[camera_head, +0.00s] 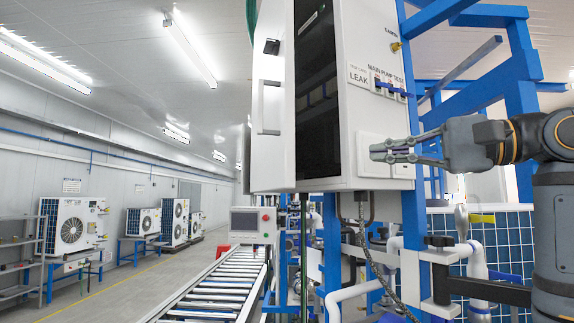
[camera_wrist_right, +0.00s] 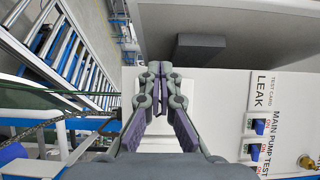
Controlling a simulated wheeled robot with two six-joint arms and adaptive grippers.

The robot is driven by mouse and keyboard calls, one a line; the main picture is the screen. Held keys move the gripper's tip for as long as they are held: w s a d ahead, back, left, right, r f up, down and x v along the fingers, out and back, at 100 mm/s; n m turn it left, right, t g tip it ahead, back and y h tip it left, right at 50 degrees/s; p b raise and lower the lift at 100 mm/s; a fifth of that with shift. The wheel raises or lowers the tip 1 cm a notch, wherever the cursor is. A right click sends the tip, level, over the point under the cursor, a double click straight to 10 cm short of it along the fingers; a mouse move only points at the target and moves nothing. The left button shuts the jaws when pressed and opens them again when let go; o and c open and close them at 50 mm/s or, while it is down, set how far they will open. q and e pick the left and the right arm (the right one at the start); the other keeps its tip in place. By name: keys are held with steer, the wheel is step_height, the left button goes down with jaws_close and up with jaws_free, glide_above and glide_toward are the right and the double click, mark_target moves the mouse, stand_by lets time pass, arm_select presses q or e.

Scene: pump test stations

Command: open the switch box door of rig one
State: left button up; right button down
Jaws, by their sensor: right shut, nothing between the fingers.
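The switch box (camera_head: 370,30) is a tall white cabinet at the upper middle of the head view. Its right face carries LEAK and MAIN PUMP TEST labels and small blue switches. On its left is a white door panel (camera_head: 284,100) with a long pale handle (camera_head: 263,107) and a black latch. A dark area lies between; I cannot tell whether it is open interior or glass. My right gripper (camera_head: 374,152) is shut and empty, pointing left in front of the lower labelled face. In the wrist view it (camera_wrist_right: 153,68) shows with its fingertips together, clear of the handle. My left gripper is not visible.
Blue frame posts (camera_head: 412,120) and pipes stand behind and below the box. A roller conveyor (camera_head: 220,285) runs at lower left. A small screen unit (camera_head: 253,224) stands beyond it. White fan units line the left wall. The space left of the box is open.

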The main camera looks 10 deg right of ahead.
steer(key=s+a+p+x, duration=0.2)
steer(key=p+x, duration=0.3)
steer(key=x, duration=0.8)
steer(key=shift+p, duration=0.4)
steer(key=shift+a, duration=0.1)
